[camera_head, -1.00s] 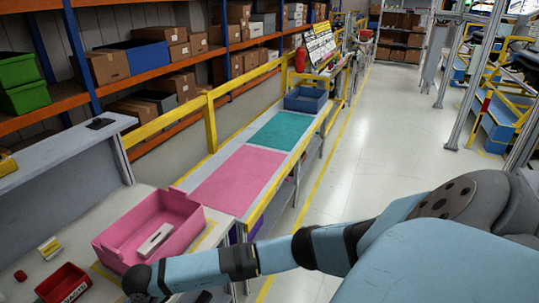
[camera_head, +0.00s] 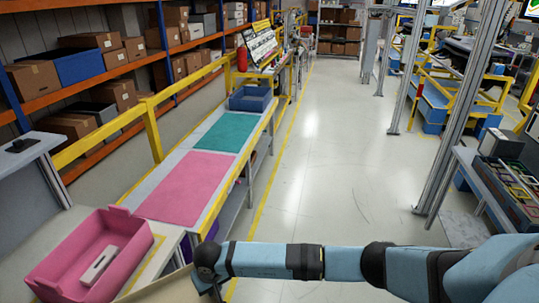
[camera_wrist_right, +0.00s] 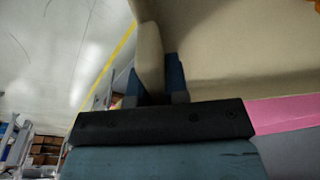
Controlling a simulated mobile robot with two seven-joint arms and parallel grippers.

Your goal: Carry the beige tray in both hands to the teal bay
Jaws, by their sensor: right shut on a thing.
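The beige tray (camera_head: 165,291) shows only as a strip at the bottom edge of the head view; most of it is cut off. In the right wrist view its wall (camera_wrist_right: 150,45) stands between the two blue fingers of my right gripper (camera_wrist_right: 154,80), which is shut on it. In the head view, my right gripper (camera_head: 213,285) is at the tray's right side, partly cut off below. My left gripper is out of view. The teal bay (camera_head: 222,133) is a flat teal area on the long bench, beyond the pink bay (camera_head: 185,187).
A pink tote (camera_head: 128,252) with a pale item inside stands at the lower left. A blue bin (camera_head: 250,103) sits just beyond the teal bay. A yellow rail (camera_head: 155,133) runs along the bench's left side. The floor (camera_head: 320,170) right of the bench is clear.

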